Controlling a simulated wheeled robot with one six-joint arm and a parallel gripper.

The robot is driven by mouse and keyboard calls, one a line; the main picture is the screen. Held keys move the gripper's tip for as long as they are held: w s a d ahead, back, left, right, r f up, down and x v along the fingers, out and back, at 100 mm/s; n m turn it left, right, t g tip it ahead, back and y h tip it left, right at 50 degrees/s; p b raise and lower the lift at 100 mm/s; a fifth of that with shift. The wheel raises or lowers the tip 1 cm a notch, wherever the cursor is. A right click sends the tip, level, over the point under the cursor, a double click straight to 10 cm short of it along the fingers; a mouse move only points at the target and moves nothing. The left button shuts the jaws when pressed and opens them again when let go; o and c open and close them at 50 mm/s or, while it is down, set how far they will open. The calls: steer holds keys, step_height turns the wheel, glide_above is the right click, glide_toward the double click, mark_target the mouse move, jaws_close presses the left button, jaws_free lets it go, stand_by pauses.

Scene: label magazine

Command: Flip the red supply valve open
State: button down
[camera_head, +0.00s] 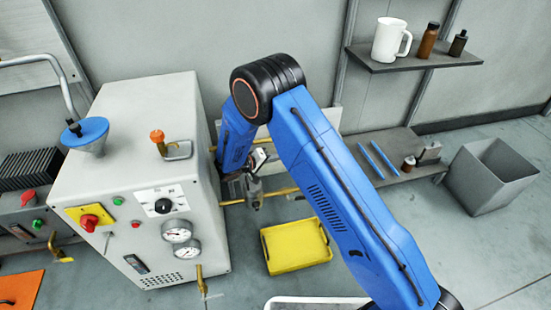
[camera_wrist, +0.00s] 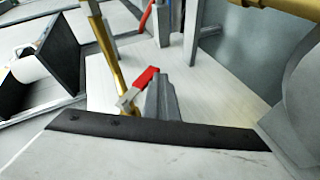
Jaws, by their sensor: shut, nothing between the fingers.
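A red-handled lever (camera_wrist: 144,79) sits on a brass pipe (camera_wrist: 106,45) in the wrist view. The lever lies aslant across the pipe's lower end. My gripper (camera_wrist: 160,80) is shut and empty. Its grey fingers are just right of the red lever; I cannot tell whether they touch it. In the head view my gripper (camera_head: 254,196) is by the brass pipework at the right side of the grey machine (camera_head: 95,170). The red lever is hidden there by my arm and gripper. A second red piece (camera_wrist: 147,14) shows at the top of the wrist view.
A pale panel (camera_wrist: 225,85) stands behind the pipe, with grey upright posts (camera_wrist: 192,30) close by. A yellow tray (camera_head: 285,262) lies on the floor below. A low shelf (camera_head: 400,150) and a grey bin (camera_head: 490,175) are to the right. The floor between is clear.

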steer(key=shift+w+d+r, duration=0.15)
steer(key=shift+w+d, duration=0.05)
steer(key=shift+d, duration=0.45)
steer(key=shift+w+d+r, duration=0.15)
steer(key=shift+d+r, duration=0.05)
steer(key=shift+d, duration=0.4)
steer(key=shift+w+d+r, duration=0.15)
steer(key=shift+w+d, duration=0.05)
steer(key=shift+d, duration=0.45)
steer(key=shift+r, duration=0.1)
stand_by(0.3)
